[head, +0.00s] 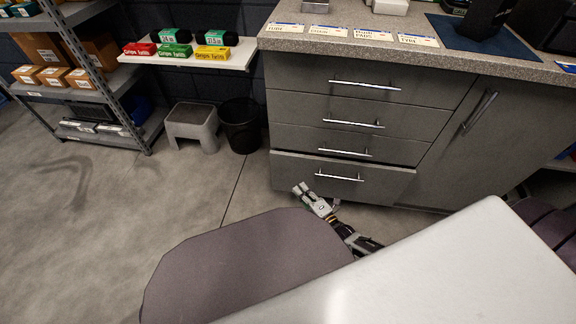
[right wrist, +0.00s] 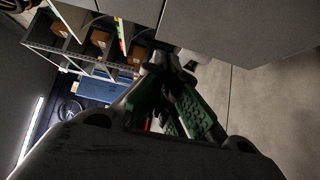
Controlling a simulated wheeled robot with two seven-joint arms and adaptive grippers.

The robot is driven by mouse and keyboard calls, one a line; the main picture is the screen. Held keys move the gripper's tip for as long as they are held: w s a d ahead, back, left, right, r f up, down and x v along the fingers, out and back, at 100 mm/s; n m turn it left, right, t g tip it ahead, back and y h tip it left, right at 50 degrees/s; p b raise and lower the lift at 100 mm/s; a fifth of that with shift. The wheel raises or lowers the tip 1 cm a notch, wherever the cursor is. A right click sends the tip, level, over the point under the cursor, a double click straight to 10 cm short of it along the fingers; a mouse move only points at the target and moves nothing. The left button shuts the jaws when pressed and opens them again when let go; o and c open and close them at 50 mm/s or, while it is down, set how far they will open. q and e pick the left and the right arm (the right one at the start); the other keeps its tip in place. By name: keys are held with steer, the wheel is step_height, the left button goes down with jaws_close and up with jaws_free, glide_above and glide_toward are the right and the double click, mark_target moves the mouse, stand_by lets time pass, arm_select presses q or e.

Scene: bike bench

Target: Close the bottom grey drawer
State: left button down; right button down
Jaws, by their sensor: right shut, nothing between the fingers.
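The bottom grey drawer (head: 345,182) is the lowest of a stack of drawers in the grey cabinet. Its front stands out past the drawers above, with a dark gap along its top edge, so it is partly open. It has a silver bar handle (head: 339,177). My right gripper (head: 299,188) is shut and empty, at the lower left part of the drawer front. I cannot tell whether it touches it. In the right wrist view the shut fingertips (right wrist: 172,62) are close to grey panels at the top. My left gripper is not in view.
The other drawers (head: 365,92) look shut. A speckled countertop (head: 300,43) with labelled cards lies above. A step stool (head: 191,125) and a black bin (head: 240,125) stand to the left, beside a metal shelf rack (head: 120,100). The floor (head: 100,220) at left is clear.

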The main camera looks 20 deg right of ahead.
mark_target(281, 157)
stand_by(0.4)
